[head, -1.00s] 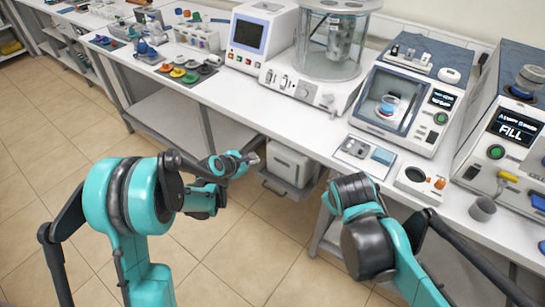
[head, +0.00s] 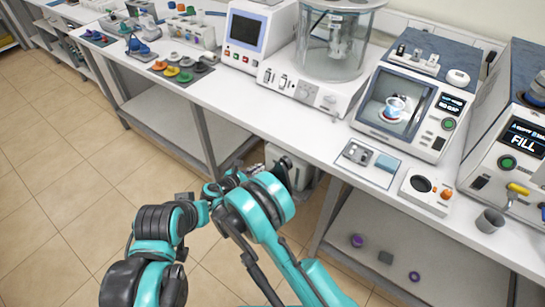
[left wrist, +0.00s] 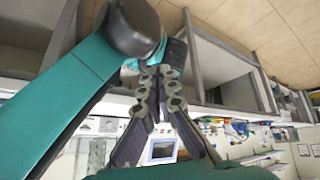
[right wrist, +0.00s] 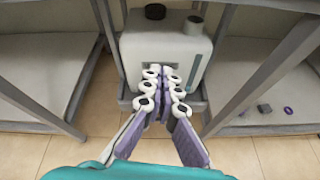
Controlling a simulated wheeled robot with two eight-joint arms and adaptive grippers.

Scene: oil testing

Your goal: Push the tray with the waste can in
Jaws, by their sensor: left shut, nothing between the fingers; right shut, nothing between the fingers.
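The waste can (right wrist: 140,52) is a pale, boxy container with a black cap, standing upright between two bench frames in the right wrist view. It partly shows in the head view (head: 301,171). The grey tray (right wrist: 124,99) is under it; its front middle is hidden by my fingers. My right gripper (right wrist: 161,72) is shut and empty, pointing at the front of the can; I cannot tell whether it touches the can or tray. My left gripper (left wrist: 158,72) is shut and empty, close to the right arm.
Grey bench legs (right wrist: 103,25) flank the can closely. The lower shelf (head: 400,245) at right holds small purple parts (head: 357,240). The bench top carries instruments, including a chamber device (head: 408,105). Tiled floor (head: 60,150) is open at left.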

